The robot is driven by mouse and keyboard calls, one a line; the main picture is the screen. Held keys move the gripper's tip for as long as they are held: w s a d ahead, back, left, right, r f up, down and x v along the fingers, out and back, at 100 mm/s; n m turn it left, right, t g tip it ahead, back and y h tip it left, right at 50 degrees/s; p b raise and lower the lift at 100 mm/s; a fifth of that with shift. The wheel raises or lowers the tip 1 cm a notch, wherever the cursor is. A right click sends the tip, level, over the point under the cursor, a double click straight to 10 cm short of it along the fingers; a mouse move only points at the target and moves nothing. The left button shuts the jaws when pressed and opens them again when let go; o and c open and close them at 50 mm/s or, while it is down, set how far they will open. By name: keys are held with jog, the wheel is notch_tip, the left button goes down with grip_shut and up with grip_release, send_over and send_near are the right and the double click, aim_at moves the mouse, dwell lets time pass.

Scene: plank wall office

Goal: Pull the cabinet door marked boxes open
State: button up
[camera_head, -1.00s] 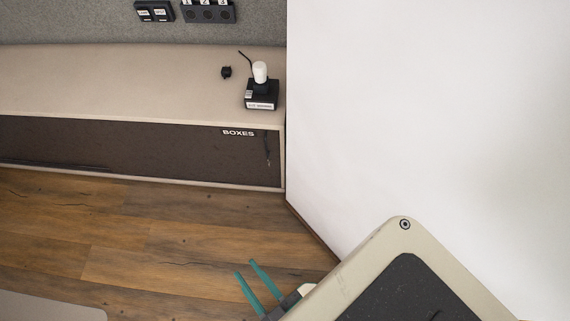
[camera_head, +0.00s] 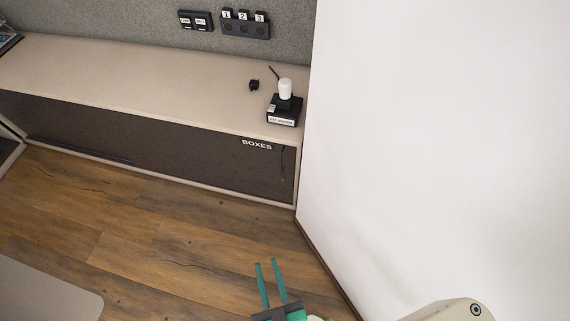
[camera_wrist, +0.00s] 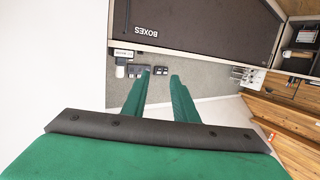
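The dark cabinet door marked BOXES (camera_head: 190,150) is shut under a beige top. Its white label is near its upper right end, and a thin dark vertical handle (camera_head: 282,163) seems to be just right of the label. In the wrist view the door (camera_wrist: 200,22) appears upside down beyond my fingers. My gripper (camera_head: 267,266) is at the bottom of the head view, over the floor in front of the cabinet and apart from it. Its two green fingers (camera_wrist: 159,72) are spread with nothing between them.
The beige cabinet top (camera_head: 130,80) carries a black device with a white knob (camera_head: 285,100) and a small black item (camera_head: 254,85). Switch boxes (camera_head: 245,24) are on the grey panel. A white wall (camera_head: 430,150) bounds the right side.

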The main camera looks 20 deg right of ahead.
jog(key=w+d+f+m+h, duration=0.2)
jog(key=w+d+f, duration=0.3)
jog(key=w+f, duration=0.7)
jog(key=m+h, duration=0.2)
jog(key=h, duration=0.2)
send_near(282, 161)
jog(key=shift+t, duration=0.3)
jog(key=x, duration=0.8)
jog(key=shift+w+d+f, duration=0.1)
jog(key=shift+w+f, duration=0.05)
jog(key=shift+f, duration=0.05)
grip_shut()
